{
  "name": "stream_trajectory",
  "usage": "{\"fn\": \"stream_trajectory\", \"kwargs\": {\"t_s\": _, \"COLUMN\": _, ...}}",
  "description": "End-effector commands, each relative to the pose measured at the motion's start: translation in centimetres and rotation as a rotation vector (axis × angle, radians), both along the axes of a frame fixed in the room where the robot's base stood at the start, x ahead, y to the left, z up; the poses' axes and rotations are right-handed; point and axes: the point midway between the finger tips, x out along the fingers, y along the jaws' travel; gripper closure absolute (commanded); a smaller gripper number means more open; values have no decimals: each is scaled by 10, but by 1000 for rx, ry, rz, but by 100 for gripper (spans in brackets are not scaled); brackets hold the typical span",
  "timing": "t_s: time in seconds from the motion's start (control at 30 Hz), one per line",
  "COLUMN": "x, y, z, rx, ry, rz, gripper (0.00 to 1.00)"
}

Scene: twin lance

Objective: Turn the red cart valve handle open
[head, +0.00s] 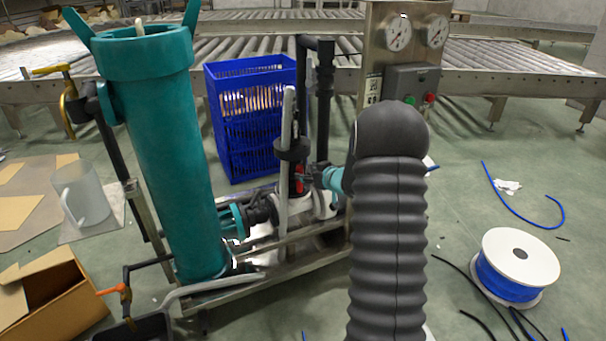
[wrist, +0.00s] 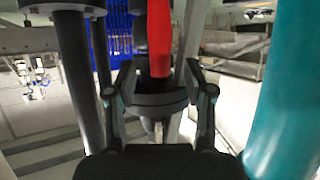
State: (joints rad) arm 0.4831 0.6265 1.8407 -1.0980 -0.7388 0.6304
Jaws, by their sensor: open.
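The red valve handle (head: 299,178) is a small upright strip in the head view, in the middle of the cart's pipework. In the wrist view the red handle (wrist: 161,40) is large and runs down from the top edge to a dark collar. My gripper (wrist: 158,70) is open in the wrist view, one finger on each side of the handle's lower end. I cannot tell whether either finger touches it. In the head view my dark ribbed arm hides much of the cart just right of the handle.
A tall teal filter housing (head: 160,150) stands left of the handle and shows close at the right in the wrist view (wrist: 288,90). A grey vertical pipe (head: 286,150) stands close beside the handle. A blue crate (head: 225,130) is behind. A cable spool (head: 520,258) lies right.

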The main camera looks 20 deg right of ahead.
Motion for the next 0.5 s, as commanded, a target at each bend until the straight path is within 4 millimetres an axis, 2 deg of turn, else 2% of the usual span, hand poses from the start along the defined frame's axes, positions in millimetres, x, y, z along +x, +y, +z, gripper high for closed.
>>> {"fn": "stream_trajectory", "kwargs": {"t_s": 0.23, "x": -45, "y": -11, "z": 20, "rx": 0, "ry": 0, "rz": -3, "gripper": 47}}
{"fn": "stream_trajectory", "kwargs": {"t_s": 0.5, "x": -71, "y": -16, "z": 30, "rx": 0, "ry": 0, "rz": -1, "gripper": 47}}
